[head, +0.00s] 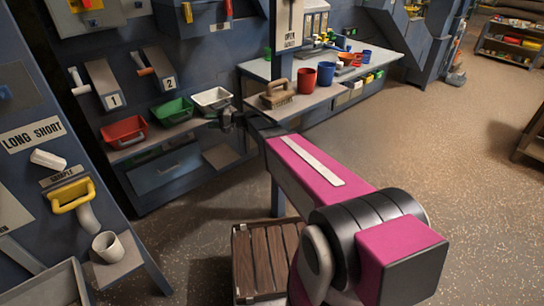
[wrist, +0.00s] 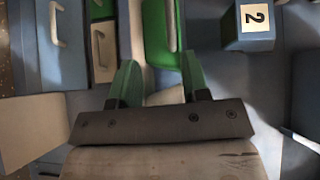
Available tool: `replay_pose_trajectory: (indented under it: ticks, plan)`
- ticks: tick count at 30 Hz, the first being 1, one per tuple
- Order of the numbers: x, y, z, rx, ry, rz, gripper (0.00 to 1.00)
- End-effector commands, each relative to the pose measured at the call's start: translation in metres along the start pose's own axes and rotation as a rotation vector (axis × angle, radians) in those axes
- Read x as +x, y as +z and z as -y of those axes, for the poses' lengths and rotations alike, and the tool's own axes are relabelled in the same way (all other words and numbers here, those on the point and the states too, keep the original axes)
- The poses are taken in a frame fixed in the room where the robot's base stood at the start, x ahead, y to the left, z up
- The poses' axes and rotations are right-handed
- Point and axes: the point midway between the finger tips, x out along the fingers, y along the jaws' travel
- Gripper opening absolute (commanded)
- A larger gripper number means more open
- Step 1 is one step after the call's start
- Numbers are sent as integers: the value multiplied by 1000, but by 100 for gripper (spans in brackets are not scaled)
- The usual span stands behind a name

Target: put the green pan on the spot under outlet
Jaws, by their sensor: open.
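The green pan (head: 172,110) sits on the low shelf below the chute marked 2, between a red pan (head: 124,131) and a white pan (head: 212,98). My gripper (head: 227,119) is at the shelf's right end, close to the white pan and right of the green one. In the wrist view my gripper (wrist: 158,76) is open, and the green pan (wrist: 161,30) shows ahead of its spread fingers, not gripped. Chutes 1 (head: 103,82) and 2 (head: 157,61) are on the wall above. I cannot tell which spot is meant.
A bench at right holds a brush (head: 277,95), a red cup (head: 306,80) and a blue cup (head: 326,73). A wooden crate (head: 262,258) stands below my arm. A sample pipe and white cup (head: 108,246) are at lower left.

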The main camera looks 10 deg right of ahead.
Motion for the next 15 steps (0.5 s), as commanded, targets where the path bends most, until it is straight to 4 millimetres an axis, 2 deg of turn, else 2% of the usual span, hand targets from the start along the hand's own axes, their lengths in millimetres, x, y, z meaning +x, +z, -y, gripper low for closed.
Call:
replay_pose_trajectory:
  ticks: [8, 11, 15]
  plan:
    - [-62, 66, -39, -27, 362, 79, 42]
    - [-96, 92, -56, -35, 535, 106, 42]
    - [-153, 129, -78, -46, 797, 136, 42]
